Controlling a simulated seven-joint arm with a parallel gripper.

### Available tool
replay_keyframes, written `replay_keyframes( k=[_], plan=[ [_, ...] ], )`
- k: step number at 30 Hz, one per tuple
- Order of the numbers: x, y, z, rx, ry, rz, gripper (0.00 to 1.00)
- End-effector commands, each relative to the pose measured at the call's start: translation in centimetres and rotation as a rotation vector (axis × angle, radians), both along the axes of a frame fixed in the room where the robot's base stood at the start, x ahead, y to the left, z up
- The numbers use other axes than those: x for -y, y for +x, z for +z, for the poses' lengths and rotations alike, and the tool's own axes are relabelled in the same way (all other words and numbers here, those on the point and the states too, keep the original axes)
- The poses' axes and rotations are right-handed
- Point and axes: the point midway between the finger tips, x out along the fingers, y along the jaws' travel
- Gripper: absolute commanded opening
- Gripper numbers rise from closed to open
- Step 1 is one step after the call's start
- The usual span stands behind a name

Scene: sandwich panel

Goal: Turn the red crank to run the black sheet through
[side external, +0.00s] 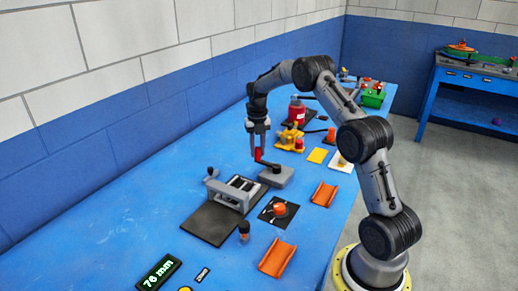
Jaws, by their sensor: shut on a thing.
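The red crank (259,155) stands upright at the grey block, to the right of the grey roller-like device. My gripper (257,152) points down with its fingers shut on the red crank's handle, partly hiding it. A dark arm seems to run from the handle toward a dark hub on the grey block (279,179). The grey device (236,192) with dark bars stands left of the block, on or beside a flat dark sheet (208,222). I cannot tell whether this sheet is between the bars.
A red canister (297,109) and yellow fixture (290,136) stand behind. A "76 mm" display (158,271) lies in front. The blue table's left side is clear.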

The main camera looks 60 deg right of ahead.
Motion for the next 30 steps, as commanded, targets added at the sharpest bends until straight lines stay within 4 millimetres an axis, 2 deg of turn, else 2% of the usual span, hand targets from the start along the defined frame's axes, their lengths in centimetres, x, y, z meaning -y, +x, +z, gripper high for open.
replay_keyframes(
  k=[15, 16, 20, 21, 30],
  plan=[
    [-0.24, 0.10, 0.31, 0.004, -0.001, 0.021, 0.00],
    [-0.25, 0.11, 0.30, 0.003, 0.000, 0.021, 0.32],
    [-0.21, 0.07, 0.21, 0.002, -0.001, 0.020, 0.56],
    [-0.20, 0.06, 0.19, 0.001, 0.000, 0.020, 0.59],
    [-0.14, 0.01, 0.22, 0.001, -0.001, 0.018, 0.59]
  ],
)
